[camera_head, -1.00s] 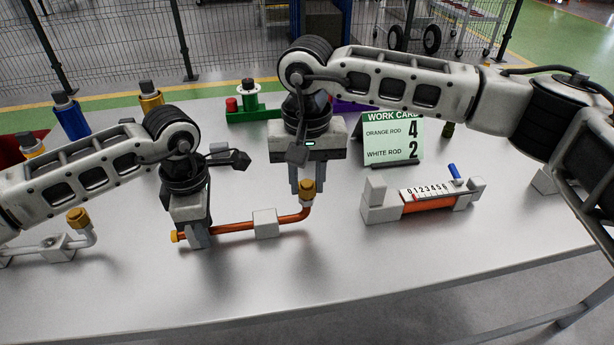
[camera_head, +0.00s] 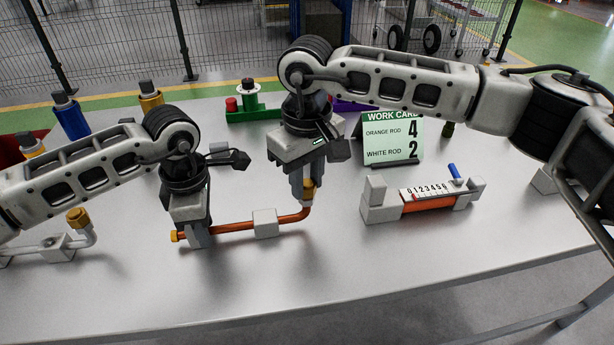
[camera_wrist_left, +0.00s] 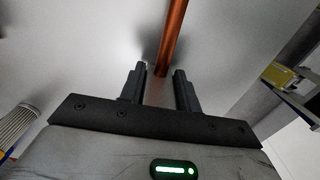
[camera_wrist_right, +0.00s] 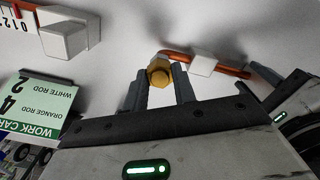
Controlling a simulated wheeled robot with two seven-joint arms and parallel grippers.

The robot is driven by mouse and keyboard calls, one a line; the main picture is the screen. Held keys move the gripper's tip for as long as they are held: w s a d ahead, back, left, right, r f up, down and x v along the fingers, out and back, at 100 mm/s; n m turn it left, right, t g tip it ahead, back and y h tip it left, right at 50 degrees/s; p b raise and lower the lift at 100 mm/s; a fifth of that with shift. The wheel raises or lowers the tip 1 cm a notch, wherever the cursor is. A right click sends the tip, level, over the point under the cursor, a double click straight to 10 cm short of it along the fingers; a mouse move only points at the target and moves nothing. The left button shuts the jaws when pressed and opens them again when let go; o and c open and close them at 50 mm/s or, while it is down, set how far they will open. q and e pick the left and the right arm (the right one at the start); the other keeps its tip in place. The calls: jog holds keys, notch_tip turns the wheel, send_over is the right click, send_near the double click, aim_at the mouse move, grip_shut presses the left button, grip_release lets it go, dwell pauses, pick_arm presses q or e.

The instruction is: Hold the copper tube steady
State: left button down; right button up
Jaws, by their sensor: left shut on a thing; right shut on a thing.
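The copper tube (camera_head: 238,226) runs across the table through a grey block (camera_head: 265,223) and bends up at its right end to a brass nut (camera_head: 308,189). In the left wrist view the tube (camera_wrist_left: 172,40) passes between the fingers. My right gripper (camera_head: 303,186) is shut on the brass nut, which shows between the fingertips in the right wrist view (camera_wrist_right: 158,71). The fingers partly hide the nut in the head view.
A work card (camera_head: 392,138) reads orange rod 4, white rod 2. A gauge fixture (camera_head: 425,200) with an orange rod stands at the right. A pale tube with a brass nut (camera_head: 77,218) lies at the left. The front of the table is clear.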

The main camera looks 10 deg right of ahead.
aim_at(306, 185)
pick_arm(q)
jog(key=shift+d, duration=0.1)
pick_arm(e)
jog(key=shift+s+f, duration=0.2)
jog(key=shift+f, duration=0.1)
jog(key=o, duration=1)
jog(key=shift+a, duration=0.1)
jog(key=shift+w+r, duration=0.1)
jog(key=shift+w+r, duration=0.1)
jog(key=shift+r, duration=0.5)
notch_tip(306, 185, up, 11)
pick_arm(q)
jog(key=c, duration=0.9)
grip_release()
pick_arm(e)
jog(key=shift+f, duration=0.1)
